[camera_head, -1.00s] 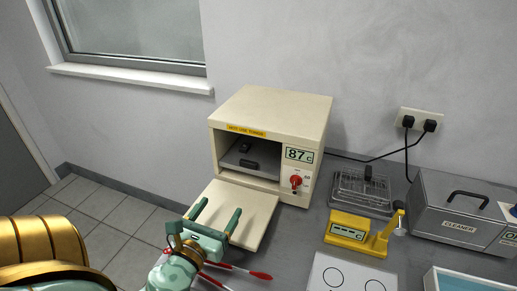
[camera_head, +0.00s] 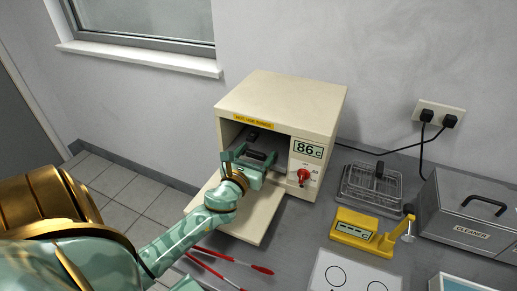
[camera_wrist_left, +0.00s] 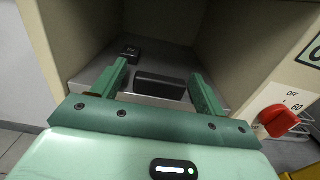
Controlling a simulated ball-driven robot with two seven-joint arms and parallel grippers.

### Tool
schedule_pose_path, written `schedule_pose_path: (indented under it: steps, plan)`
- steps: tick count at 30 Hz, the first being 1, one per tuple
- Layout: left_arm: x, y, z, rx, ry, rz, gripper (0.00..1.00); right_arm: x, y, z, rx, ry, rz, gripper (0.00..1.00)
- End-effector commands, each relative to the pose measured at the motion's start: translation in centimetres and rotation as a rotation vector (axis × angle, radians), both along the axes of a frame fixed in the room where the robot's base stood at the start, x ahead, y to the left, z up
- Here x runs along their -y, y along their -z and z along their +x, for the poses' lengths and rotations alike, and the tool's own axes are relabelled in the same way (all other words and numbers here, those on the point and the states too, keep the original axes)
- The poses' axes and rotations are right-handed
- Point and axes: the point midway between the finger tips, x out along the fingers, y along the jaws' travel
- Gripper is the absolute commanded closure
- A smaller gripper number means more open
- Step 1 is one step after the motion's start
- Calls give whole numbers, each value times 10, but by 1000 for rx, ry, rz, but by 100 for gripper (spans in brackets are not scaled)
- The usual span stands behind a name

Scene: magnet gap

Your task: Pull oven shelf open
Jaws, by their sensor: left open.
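The cream oven (camera_head: 322,128) stands on the bench with its door (camera_head: 257,221) folded down flat in front. Inside lies the grey shelf (camera_wrist_left: 92,76), pushed in, with a black handle (camera_wrist_left: 160,86) at its front. A small dark block (camera_wrist_left: 130,52) lies further back on the shelf. My left gripper (camera_head: 249,156) is at the oven mouth above the open door. Its fingers are open and point inward, one on either side of the handle; in the left wrist view I see no clear contact. My right gripper is not in view.
A red knob (camera_head: 304,176) and a display reading 86 are on the oven's right front. A wire rack (camera_head: 372,190), yellow gauge (camera_head: 355,227) and metal cleaner (camera_head: 475,220) stand to the right.

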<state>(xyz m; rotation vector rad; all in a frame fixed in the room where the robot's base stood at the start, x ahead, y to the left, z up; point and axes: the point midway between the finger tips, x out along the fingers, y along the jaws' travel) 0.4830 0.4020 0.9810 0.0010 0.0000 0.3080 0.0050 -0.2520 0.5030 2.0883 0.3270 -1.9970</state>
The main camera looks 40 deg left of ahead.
Motion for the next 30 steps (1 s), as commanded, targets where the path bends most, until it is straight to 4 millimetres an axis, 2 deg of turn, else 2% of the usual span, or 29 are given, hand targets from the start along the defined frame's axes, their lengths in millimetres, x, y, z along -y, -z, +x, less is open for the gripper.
schedule_pose_path:
  steps: [3,6,14,15,21,22,30]
  plan:
    - [-4,1,14,0,1,0,27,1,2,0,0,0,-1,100]
    - [-6,1,20,-1,1,-1,27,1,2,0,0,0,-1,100]
    - [-6,1,21,-1,1,-1,27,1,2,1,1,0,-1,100]
    - [-6,0,21,-1,1,-1,30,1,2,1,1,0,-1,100]
    - [-6,0,21,-1,1,-1,86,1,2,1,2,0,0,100]
    - [-6,0,21,-1,1,-1,90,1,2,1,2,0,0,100]
    - [-4,0,15,-1,1,0,90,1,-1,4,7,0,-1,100]
